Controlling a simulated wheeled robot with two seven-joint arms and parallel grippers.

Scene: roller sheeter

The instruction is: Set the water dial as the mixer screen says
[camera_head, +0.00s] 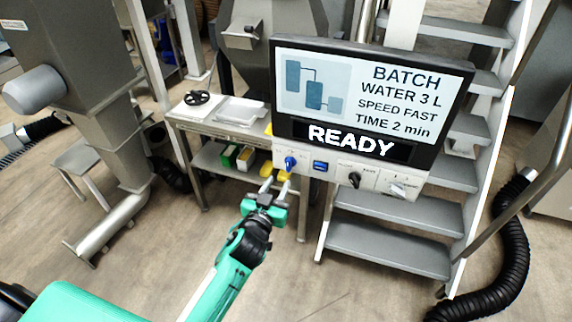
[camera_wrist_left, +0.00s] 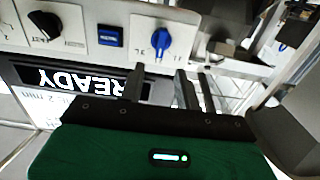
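The mixer screen (camera_head: 370,95) reads BATCH, WATER 3 L, SPEED FAST, TIME 2 min, with READY below. The blue water dial (camera_head: 290,162) is at the left end of the white control panel (camera_head: 333,171) under the screen. The dial also shows in the left wrist view (camera_wrist_left: 161,41), where the picture is upside down; its scale marks are too small to read surely. My left gripper (camera_head: 275,184) is open and empty, just below and left of the dial, apart from it. My right gripper is out of view.
A blue button (camera_head: 320,166), a black knob (camera_head: 354,179) and a pale switch (camera_head: 397,189) share the panel. A metal table (camera_head: 219,128) with trays stands behind left. Steps (camera_head: 387,247) rise at the right, with a black hose (camera_head: 510,245) beyond them.

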